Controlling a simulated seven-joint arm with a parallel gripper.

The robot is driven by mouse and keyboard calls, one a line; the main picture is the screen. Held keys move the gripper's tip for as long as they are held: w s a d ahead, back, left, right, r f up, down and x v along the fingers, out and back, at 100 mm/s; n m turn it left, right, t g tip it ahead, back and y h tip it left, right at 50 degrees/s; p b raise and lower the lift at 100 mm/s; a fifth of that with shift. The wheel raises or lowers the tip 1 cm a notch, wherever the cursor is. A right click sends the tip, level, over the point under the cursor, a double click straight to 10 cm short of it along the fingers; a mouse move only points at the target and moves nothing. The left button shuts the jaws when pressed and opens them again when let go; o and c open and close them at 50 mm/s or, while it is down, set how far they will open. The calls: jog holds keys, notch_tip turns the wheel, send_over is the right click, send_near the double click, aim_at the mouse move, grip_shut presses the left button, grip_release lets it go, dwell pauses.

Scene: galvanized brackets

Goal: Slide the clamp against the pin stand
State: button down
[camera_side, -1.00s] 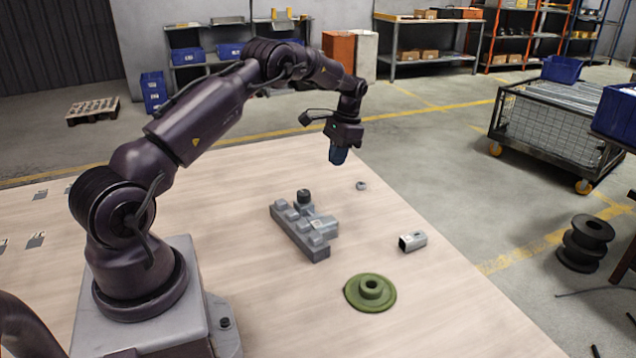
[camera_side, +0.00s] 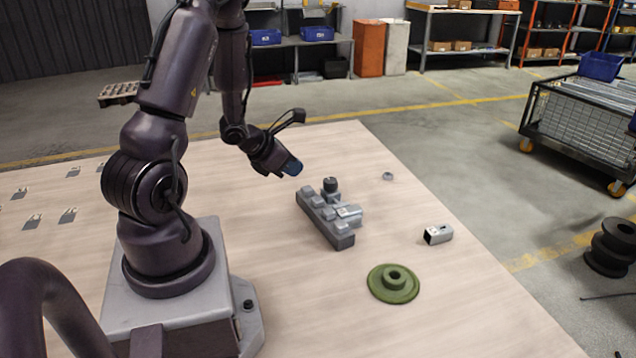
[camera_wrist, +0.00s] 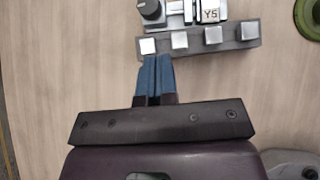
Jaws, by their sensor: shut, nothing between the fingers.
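The pin stand, as I take it, is a dark grey bar (camera_side: 335,238) with several pale square pegs on top. It also crosses the top of the wrist view (camera_wrist: 245,38). The clamp seems to be the light grey piece with a Y5 label (camera_wrist: 209,14), on the far side of the bar in the wrist view; it also shows in the side view (camera_side: 349,211). I cannot tell whether clamp and bar touch. My gripper (camera_side: 293,168) is shut and empty, its blue fingers (camera_wrist: 156,58) on the near side of the bar.
A black knob (camera_side: 330,184) stands at the far end of the clamp and bar. A green flanged disc (camera_side: 394,284), a square tube (camera_side: 438,234) and a small ring (camera_side: 388,176) lie on the table. Flat plates (camera_side: 68,215) lie far left.

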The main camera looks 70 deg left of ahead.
aim_at(328, 183)
jog(key=shift+n, duration=0.5)
jog(key=x, duration=1)
jog(key=shift+s+a+f, duration=0.1)
jog(key=shift+a, duration=0.2)
jog(key=shift+w+a, duration=0.25)
jog(key=shift+w, duration=0.65)
